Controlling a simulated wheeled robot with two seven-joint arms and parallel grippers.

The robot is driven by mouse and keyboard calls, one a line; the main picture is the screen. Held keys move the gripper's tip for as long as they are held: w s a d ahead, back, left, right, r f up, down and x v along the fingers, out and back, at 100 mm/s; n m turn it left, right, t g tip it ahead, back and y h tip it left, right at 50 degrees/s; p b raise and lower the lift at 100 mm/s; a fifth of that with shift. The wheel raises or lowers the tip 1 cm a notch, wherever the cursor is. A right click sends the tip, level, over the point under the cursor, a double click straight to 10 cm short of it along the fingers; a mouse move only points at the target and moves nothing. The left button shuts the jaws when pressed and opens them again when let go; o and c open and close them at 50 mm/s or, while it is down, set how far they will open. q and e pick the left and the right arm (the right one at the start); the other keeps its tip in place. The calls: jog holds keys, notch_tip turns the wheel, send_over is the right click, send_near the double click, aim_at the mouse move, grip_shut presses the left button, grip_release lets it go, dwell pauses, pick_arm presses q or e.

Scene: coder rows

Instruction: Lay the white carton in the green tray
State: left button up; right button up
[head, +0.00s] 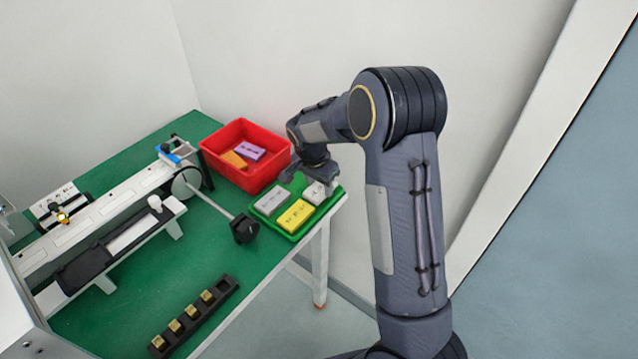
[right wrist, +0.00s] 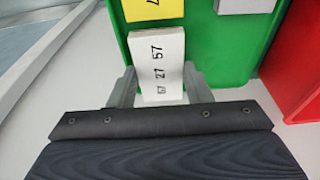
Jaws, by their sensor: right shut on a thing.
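The white carton (head: 314,194) is at the right end of the green tray (head: 270,226) in the head view. My right gripper (head: 310,181) is shut on it from above. In the right wrist view the white carton (right wrist: 157,62), with dark printed numbers, sits between the two fingers (right wrist: 160,86), over the edge area of the green tray (right wrist: 208,50). Whether it touches the tray floor I cannot tell. A yellow carton (head: 296,215) and a grey carton (head: 271,202) lie in the tray beside it. My left gripper is not in view.
A red crate (head: 222,166) with an orange and a purple carton stands behind the tray. A black holder (head: 190,322) lies in front.

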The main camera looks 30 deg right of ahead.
jog(key=shift+f+b, duration=0.35)
jog(key=shift+f, duration=0.1)
jog(key=o, duration=0.9)
jog(key=shift+c, duration=0.2)
jog(key=shift+r, duration=0.1)
jog(key=r, duration=0.2)
jog(key=a+r, duration=0.1)
jog(key=r, duration=0.4)
jog(key=shift+s+a+r, duration=0.25)
jog(key=shift+s+r, duration=0.05)
jog(key=shift+s, duration=0.05)
jog(key=s+a+r+n+t+y, duration=0.1)
jog(key=s+a+r+n+y, duration=0.1)
jog(key=s, duration=0.7)
jog(key=s+a+r+n+t+y+p, duration=0.1)
jog(key=s+a+r+n+t+y, duration=0.1)
jog(key=s+n, duration=0.4)
jog(key=s+a+r+n+t+y+p, duration=0.1)
jog(key=s+a+r+n, duration=0.2)
jog(key=s, duration=1)
jog(key=a+r, duration=0.1)
jog(key=a, duration=0.1)
jog(key=shift+a+r+n+t+y, duration=0.15)
jog(key=shift+a+n+t+y, duration=0.15)
jog(key=shift+n+t+y, duration=0.1)
